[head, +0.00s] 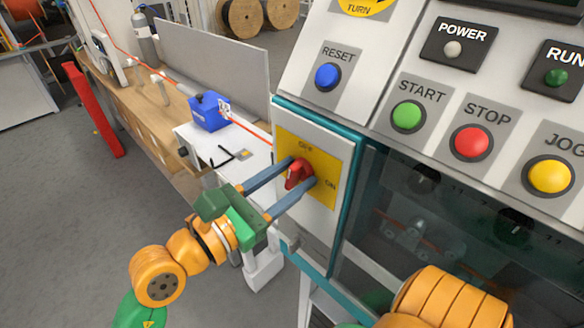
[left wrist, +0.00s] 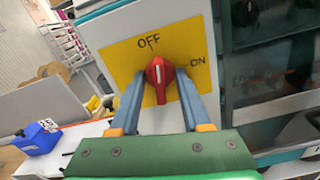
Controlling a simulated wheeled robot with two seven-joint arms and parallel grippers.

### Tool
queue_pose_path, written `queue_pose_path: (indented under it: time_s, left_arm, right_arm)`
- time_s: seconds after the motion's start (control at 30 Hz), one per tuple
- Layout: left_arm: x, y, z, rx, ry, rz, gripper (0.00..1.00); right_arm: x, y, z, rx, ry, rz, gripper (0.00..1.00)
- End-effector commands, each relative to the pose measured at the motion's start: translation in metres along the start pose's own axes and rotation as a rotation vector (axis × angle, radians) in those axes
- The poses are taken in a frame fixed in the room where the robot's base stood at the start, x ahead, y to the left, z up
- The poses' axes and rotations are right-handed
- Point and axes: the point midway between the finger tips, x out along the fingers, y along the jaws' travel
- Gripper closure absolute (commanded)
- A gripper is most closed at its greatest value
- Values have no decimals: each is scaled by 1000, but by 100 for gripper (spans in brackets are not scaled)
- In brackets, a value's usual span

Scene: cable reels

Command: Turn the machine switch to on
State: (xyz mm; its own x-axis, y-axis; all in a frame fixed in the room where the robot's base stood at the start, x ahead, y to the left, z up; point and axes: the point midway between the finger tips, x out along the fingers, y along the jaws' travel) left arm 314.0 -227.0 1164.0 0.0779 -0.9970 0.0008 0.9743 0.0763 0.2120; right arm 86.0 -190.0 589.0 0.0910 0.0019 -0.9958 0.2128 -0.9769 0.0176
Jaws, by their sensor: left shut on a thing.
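The machine switch is a red rotary knob (head: 297,174) on a yellow plate (head: 325,163) marked OFF at the top and ON at the right. In the left wrist view the knob (left wrist: 159,71) has a pale line that points up, close to the OFF mark. My left gripper (head: 299,173) has its two blue-grey fingers on either side of the knob and is shut on it. The fingers hide part of the knob in the head view. My right gripper is not in view; only my orange right arm shows at the bottom right.
Above the switch is a sloped panel with a blue RESET button (head: 327,76), a green START button (head: 408,115), a red STOP button (head: 472,142) and a yellow JOG button (head: 550,176). A blue container (head: 208,112) stands on a white table to the left. A red post (head: 94,110) stands farther left.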

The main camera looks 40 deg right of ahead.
Motion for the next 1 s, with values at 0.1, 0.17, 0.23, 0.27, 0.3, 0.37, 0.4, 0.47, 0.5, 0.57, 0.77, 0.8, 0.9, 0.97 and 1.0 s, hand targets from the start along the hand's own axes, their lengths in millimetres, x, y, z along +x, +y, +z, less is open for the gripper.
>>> queue_pose_path:
  time_s: [0.1, 0.17, 0.23, 0.27, 0.3, 0.37, 0.4, 0.47, 0.5, 0.57, 0.77, 0.8, 0.9, 0.97, 1.0]
  left_arm:
    - [0, 0, -3, 60, 0, 1, 84]
    - [0, 0, -2, 89, 0, 1, 84]
    - [0, 0, -3, 122, 0, 1, 84]
    - [0, 0, -3, 137, 0, 1, 84]
    - [0, 0, -2, 154, 0, 0, 84]
    - [0, 0, -3, 180, 0, 0, 84]
    - [0, 0, -3, 198, 0, 0, 84]
    - [0, -1, -3, 226, 0, 0, 84]
    - [0, -1, -3, 243, 0, 0, 84]
    - [0, 0, -3, 268, 0, 0, 84]
    - [0, 0, -3, 350, 1, 0, 84]
    - [0, 0, -3, 367, 1, 0, 84]
    - [0, 0, -3, 406, 0, 0, 84]
    - [0, 0, -3, 429, 0, 1, 84]
    - [0, 0, -3, 445, 0, 1, 84]
  right_arm:
    - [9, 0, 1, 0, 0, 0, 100]
    - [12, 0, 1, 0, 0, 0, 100]
    - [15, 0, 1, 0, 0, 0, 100]
    - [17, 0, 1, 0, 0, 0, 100]
    - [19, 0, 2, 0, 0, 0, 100]
    - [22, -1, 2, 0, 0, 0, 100]
    - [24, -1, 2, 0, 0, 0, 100]
    - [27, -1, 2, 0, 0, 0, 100]
    - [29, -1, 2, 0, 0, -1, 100]
    - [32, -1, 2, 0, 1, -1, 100]
    - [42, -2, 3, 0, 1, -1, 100]
    - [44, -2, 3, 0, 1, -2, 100]
    - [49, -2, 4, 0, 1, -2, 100]
    - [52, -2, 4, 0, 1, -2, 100]
    - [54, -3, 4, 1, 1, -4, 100]
